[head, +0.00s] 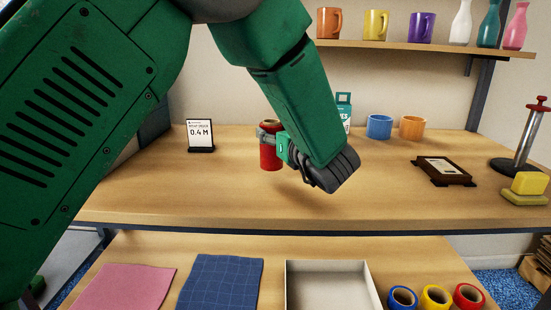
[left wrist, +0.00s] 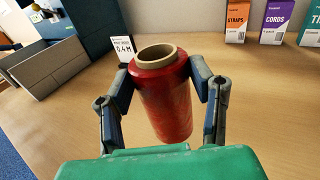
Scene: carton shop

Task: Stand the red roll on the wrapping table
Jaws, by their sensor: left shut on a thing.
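The red roll (head: 271,157) is upright between the fingers of my left gripper (head: 270,136), over the back middle of the wooden table (head: 370,197). In the left wrist view the red roll (left wrist: 165,100) has a cardboard core open at the top, and the gripper's fingers (left wrist: 165,88) press on it from both sides. I cannot tell whether its base touches the tabletop. My left forearm hides part of the table to the right of the roll. My right gripper is not in view.
A "0.4 M" sign (head: 200,135) stands left of the roll. Blue (head: 379,127) and orange (head: 412,128) mugs, a framed card (head: 442,170) and a red-topped post (head: 521,145) are to the right. Below are cloths, a white tray (head: 326,265) and small rolls. The front left tabletop is clear.

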